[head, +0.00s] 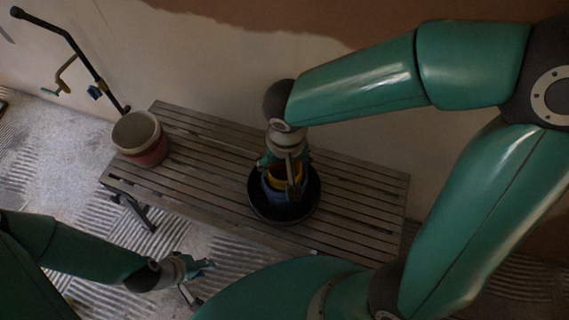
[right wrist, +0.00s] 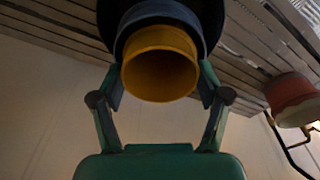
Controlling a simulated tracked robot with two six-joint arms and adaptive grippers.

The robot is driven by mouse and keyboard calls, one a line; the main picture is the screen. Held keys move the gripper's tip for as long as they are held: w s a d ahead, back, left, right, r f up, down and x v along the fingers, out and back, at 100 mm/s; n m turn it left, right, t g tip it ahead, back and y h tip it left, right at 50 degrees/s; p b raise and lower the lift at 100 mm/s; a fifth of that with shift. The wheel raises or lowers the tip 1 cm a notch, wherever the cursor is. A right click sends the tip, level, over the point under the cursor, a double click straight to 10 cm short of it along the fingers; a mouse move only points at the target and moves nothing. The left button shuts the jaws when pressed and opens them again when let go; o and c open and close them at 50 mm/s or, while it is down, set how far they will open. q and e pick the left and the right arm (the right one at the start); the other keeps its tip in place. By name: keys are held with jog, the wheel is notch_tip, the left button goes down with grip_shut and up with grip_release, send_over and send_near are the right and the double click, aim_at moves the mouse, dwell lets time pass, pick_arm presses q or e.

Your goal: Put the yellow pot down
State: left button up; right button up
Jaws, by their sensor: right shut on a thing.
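The yellow pot (right wrist: 160,66) is between the two fingers of my right gripper (right wrist: 160,88), which is shut on it; its open mouth faces the right wrist camera. In the head view the yellow pot (head: 271,180) is mostly hidden behind my right gripper (head: 287,178). A blue-grey pot (right wrist: 158,12) shows around and beyond it, also seen in the head view (head: 272,195). I cannot tell how far the yellow pot sits inside it. Both are over a black round dish (head: 300,207) on the slatted bench. My left gripper (head: 198,280) looks open and empty, low in front of the bench.
A red bucket with a pale rim (head: 140,150) stands on the bench's left end. The slatted bench (head: 205,150) is clear between bucket and dish, and right of the dish. A black pole with a brass fitting (head: 66,40) leans near the wall at left.

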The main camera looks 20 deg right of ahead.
jog(key=shift+f+b, duration=0.3)
jog(key=shift+b, duration=0.1)
jog(key=o, duration=1.5)
jog(key=shift+r, duration=0.1)
jog(key=r+p, duration=0.1)
jog(key=r, duration=0.3)
jog(key=s+r+p, duration=0.1)
jog(key=r+p, duration=0.1)
jog(key=r, duration=0.2)
jog(key=r+p, duration=0.1)
jog(key=r, duration=0.3)
jog(key=shift+s+a+r, duration=0.2)
jog(key=shift+r, duration=0.05)
